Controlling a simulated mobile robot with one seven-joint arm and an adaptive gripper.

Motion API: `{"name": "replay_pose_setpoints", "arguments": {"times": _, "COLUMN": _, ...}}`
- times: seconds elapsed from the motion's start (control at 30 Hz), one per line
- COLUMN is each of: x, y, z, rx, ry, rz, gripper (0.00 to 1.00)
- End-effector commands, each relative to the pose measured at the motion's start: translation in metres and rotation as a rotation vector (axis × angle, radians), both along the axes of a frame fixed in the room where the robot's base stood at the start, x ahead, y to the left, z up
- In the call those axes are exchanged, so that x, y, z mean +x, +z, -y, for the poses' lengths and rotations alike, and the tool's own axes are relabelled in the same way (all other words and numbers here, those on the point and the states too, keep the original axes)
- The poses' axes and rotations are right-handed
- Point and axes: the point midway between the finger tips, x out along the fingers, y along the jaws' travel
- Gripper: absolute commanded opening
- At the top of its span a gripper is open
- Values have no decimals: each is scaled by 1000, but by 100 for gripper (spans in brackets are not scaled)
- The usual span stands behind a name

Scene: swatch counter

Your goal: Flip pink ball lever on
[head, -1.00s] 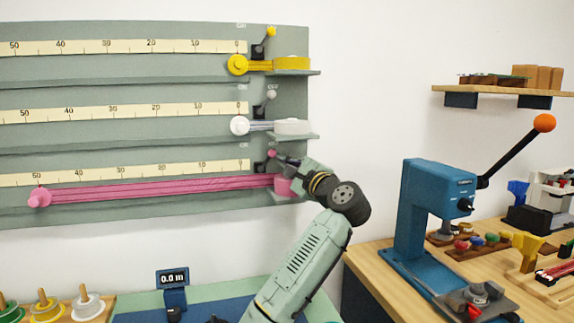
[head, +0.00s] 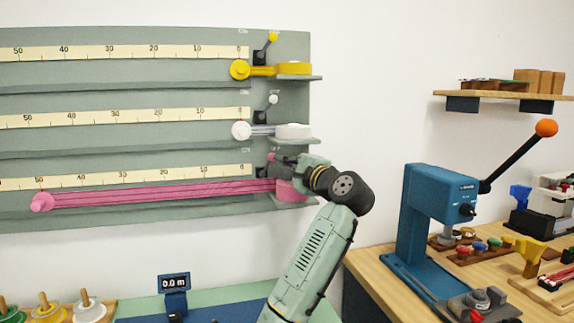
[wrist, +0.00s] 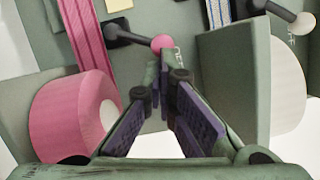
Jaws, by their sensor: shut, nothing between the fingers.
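The pink ball lever (head: 271,157) is on the lowest row of the grey-green board, at its right end. Its pink ball tilts up and right from a dark mount, like the yellow and white levers above. In the wrist view the pink ball (wrist: 162,42) sits on a dark stem just beyond my fingertips. My gripper (head: 279,160) is shut and empty, right beside the ball; it also shows in the wrist view (wrist: 163,80). I cannot tell whether the fingertips touch the ball. The lever's mount is partly hidden in the head view.
A pink roll (wrist: 75,110) with its pulled-out ribbon (head: 150,194) is close below my gripper. The white roll (head: 293,131) and its shelf stand close above. The white lever (head: 273,99) and yellow lever (head: 272,37) are higher up. A blue press (head: 435,210) stands at right.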

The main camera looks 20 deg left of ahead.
Motion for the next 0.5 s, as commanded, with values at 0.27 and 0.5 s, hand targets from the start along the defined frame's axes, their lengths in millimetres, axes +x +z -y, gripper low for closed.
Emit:
{"name": "replay_pose_setpoints", "arguments": {"times": 0.27, "x": -2, "y": 5, "z": -4, "rx": -77, "ry": 1, "rz": 50, "gripper": 0}}
{"name": "replay_pose_setpoints", "arguments": {"times": 0.5, "x": -3, "y": 7, "z": -5, "rx": -122, "ry": 1, "rz": 81, "gripper": 0}}
